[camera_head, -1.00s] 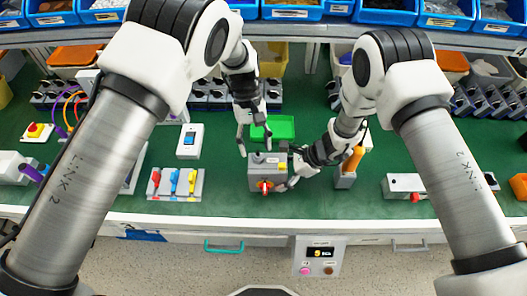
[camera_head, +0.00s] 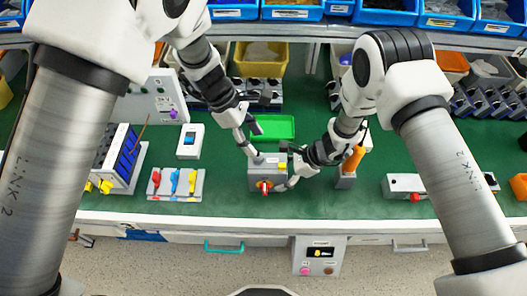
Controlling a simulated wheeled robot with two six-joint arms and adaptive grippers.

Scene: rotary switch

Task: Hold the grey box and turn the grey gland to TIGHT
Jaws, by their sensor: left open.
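The grey box (camera_head: 265,179) stands on the green mat near the front middle, with a red knob on a yellow plate (camera_head: 264,187) on its front and a yellow piece on top. The grey gland (camera_head: 258,160) is at the box's top left, partly hidden by a left fingertip. My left gripper (camera_head: 258,144) is open, tilted, just above and behind the box; I cannot tell whether it touches the gland. My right gripper (camera_head: 284,170) comes from the right, with fingers at the box's right end, and appears shut on it. TIGHT markings are too small to read.
A green tray (camera_head: 272,127) lies behind the box. A white switch (camera_head: 190,141) and a panel with coloured levers (camera_head: 175,184) are to the left. An orange-handled item (camera_head: 352,163) stands close to the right arm. A control box (camera_head: 319,255) hangs at the table front.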

